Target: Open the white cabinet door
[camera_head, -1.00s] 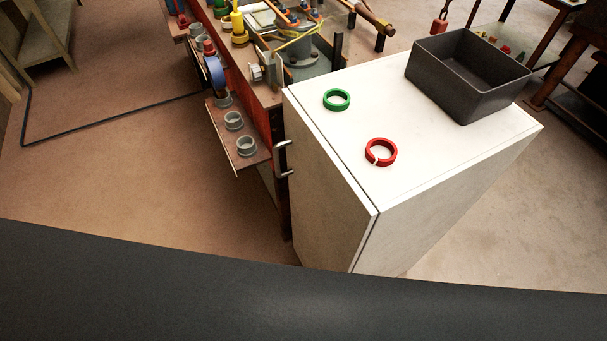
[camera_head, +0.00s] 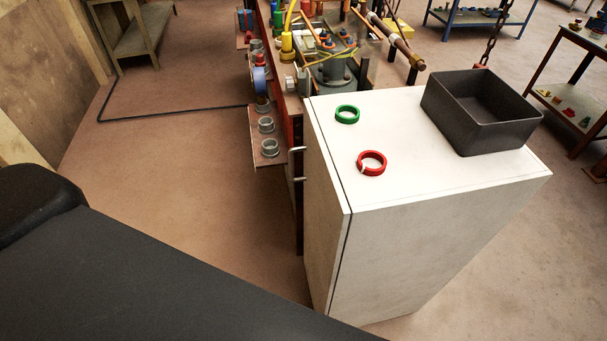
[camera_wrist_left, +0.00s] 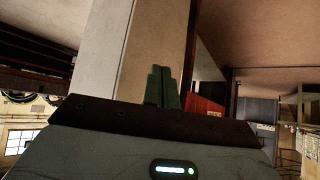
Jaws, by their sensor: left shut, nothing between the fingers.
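The white cabinet (camera_head: 440,235) stands right of centre in the head view. Its door (camera_head: 322,215) is the narrow left face, and it looks shut, with a thin dark seam along its edge. A metal bar handle (camera_head: 297,164) sticks out from the door's far edge. In the left wrist view, my left gripper (camera_wrist_left: 161,85) is shut and empty, its dark green fingers together. A pale panel with a dark seam, seemingly the cabinet (camera_wrist_left: 150,40), lies beyond the fingers; I cannot tell how far. The handle is not clear there. My right gripper is not in view.
A green ring (camera_head: 347,115), a red split ring (camera_head: 371,163) and a dark grey bin (camera_head: 490,140) are on the cabinet top. A red workbench with a side shelf (camera_head: 268,155) of grey rings adjoins the handle side. Brown floor left of the cabinet is clear.

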